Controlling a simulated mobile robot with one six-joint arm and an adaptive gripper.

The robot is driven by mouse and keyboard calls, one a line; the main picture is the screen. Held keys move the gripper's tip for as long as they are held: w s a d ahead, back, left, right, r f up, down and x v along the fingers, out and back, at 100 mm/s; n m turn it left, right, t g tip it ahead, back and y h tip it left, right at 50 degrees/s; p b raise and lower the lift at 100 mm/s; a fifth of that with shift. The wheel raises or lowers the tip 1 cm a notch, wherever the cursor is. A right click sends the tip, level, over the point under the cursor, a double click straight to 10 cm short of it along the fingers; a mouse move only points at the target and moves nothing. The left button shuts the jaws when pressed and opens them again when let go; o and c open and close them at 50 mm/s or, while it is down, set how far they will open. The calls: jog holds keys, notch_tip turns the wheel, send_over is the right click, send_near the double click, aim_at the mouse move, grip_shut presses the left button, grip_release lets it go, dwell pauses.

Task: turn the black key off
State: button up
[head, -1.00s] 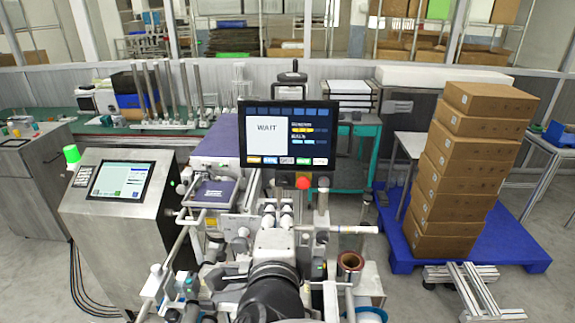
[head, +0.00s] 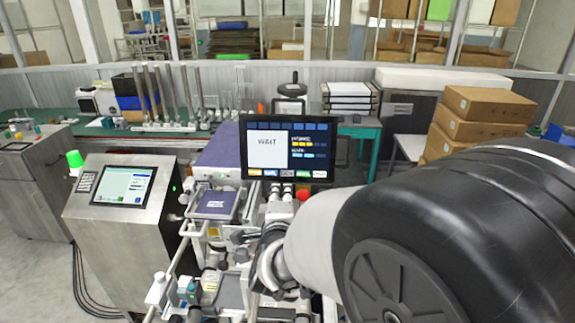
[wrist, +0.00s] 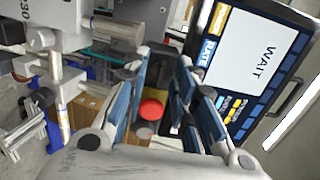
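The machine's screen (head: 286,148) reads WAIT and also fills the upper right of the wrist view (wrist: 262,62). A red button (wrist: 152,109) shows between the fingers of my gripper (wrist: 163,82) in the wrist view; its top shows just below the screen in the head view (head: 303,194). My gripper is open, its blue-padded fingers apart with nothing held. A small dark round part (wrist: 143,131) shows beside the red button, but I cannot tell whether it is the black key. I cannot make out the key for certain in either view; my arm hides much of the panel.
A steel console (head: 125,225) with its own screen and a green lamp (head: 74,158) stands at left. Stacked cardboard boxes (head: 482,103) stand at right, partly behind my arm. White cylinders and metal fittings (wrist: 112,30) crowd the upper left of the wrist view.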

jog(key=shift+w, duration=0.1)
jog(key=shift+c, duration=0.4)
grip_shut()
